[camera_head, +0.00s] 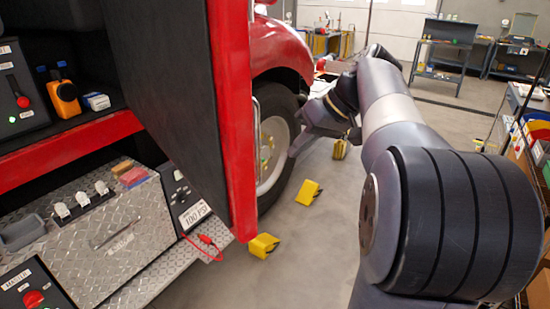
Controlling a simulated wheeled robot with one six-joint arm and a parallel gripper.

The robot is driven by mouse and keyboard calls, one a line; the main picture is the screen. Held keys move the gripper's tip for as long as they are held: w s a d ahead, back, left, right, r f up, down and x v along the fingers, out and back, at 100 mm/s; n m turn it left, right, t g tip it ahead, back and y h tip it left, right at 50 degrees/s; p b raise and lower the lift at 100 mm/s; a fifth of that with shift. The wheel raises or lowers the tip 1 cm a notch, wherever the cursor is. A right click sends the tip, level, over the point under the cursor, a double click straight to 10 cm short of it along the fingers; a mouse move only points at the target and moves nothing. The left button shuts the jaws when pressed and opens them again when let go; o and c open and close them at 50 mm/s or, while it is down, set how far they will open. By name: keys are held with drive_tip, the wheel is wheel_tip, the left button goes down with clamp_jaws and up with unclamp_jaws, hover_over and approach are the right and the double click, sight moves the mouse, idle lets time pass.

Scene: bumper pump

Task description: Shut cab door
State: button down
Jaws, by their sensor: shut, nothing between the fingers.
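The cab door (185,95) stands open on the red truck, swung out from the cab. Its dark inner panel faces me and its red edge (235,120) points toward me. A pale upright handle or rail (257,140) shows just beyond that edge. The outer face of the door is mostly hidden.
Yellow wheel chocks (263,245) lie on the grey floor near the wheel (275,140). A red cable (208,243) hangs by the step. Shelving with bins (535,130) stands at right.

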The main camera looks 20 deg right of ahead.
drive_tip(key=shift+w+a+f+p, duration=0.15)
drive_tip(key=shift+a+f, duration=0.25)
drive_tip(key=shift+a, duration=0.5)
drive_tip(key=shift+a+f+p, duration=0.2)
drive_tip(key=shift+a+f, duration=0.15)
drive_tip(key=shift+a, duration=0.55)
drive_tip(key=shift+w+a+f+p, duration=0.15)
drive_tip(key=shift+a+f, duration=0.25)
drive_tip(key=shift+a, duration=0.5)
drive_tip(key=shift+s, duration=0.1)
